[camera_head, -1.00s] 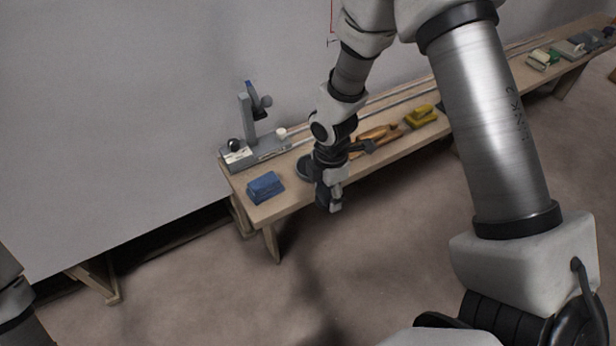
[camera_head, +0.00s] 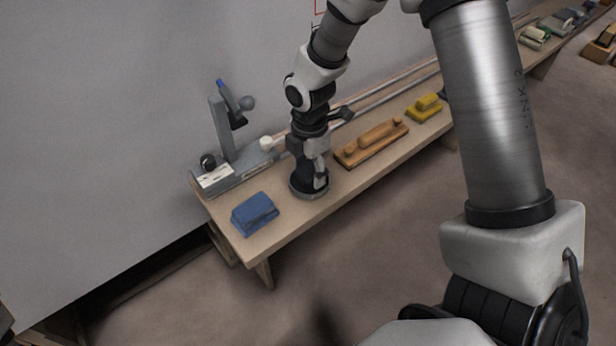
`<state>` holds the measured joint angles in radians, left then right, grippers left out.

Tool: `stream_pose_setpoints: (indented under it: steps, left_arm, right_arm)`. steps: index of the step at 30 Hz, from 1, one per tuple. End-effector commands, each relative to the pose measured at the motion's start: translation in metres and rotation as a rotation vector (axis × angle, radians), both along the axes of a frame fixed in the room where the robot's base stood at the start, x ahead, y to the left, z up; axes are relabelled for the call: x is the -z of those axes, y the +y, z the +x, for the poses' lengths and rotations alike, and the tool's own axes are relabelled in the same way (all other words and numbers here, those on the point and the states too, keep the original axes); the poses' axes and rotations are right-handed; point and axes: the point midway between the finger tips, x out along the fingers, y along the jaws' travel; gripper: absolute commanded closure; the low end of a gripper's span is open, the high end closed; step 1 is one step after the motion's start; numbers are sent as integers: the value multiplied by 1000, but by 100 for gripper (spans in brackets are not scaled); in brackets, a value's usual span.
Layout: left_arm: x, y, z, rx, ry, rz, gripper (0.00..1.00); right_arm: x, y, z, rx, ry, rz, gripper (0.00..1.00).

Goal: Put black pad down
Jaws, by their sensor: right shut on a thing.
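My right gripper (camera_head: 312,166) is over the near end of the wooden bench, pointing down. It is shut on a dark, rounded thing, the black pad (camera_head: 304,183), which the fingers partly hide. The pad is at a flat, dark grey round disc (camera_head: 309,196) lying on the bench top. I cannot tell whether the pad touches the disc or hangs just above it. My left gripper is not in view.
On the bench (camera_head: 283,228), a blue block (camera_head: 254,214) lies to the left. A grey stand (camera_head: 221,130) is behind it. A wooden sanding block (camera_head: 371,144) and a yellow block (camera_head: 425,107) lie to the right. Bare bench top shows at the front edge.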

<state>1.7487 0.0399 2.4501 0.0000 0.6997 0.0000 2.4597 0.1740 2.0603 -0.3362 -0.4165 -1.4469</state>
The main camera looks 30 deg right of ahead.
Motion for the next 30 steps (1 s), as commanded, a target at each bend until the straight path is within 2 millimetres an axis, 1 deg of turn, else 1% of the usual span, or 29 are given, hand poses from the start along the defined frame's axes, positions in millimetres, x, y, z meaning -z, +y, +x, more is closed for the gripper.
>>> stream_pose_setpoints:
  steps: [1,2,3,11,12,13,14,22,25,28,30]
  left_arm:
    - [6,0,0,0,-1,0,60]
    - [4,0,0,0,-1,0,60]
    - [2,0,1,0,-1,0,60]
    - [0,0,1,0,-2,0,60]
    - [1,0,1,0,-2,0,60]
    - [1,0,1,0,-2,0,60]
    - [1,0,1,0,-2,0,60]
    - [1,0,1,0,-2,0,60]
    - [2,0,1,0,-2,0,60]
    - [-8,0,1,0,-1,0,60]
    - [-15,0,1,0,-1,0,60]
  right_arm:
    - [5,0,0,-1,-1,0,70]
    - [3,0,0,-1,-1,0,70]
    - [1,0,0,-1,-1,0,75]
    - [5,0,0,-1,0,0,75]
    - [5,0,0,-1,0,0,32]
    - [5,0,0,-1,-1,0,21]
    - [5,0,0,-1,-1,0,17]
    - [5,0,0,-1,-1,0,17]
    - [0,0,0,-1,-2,0,17]
    - [-18,0,1,-1,-4,0,17]
    - [-35,0,1,-1,-5,-1,17]
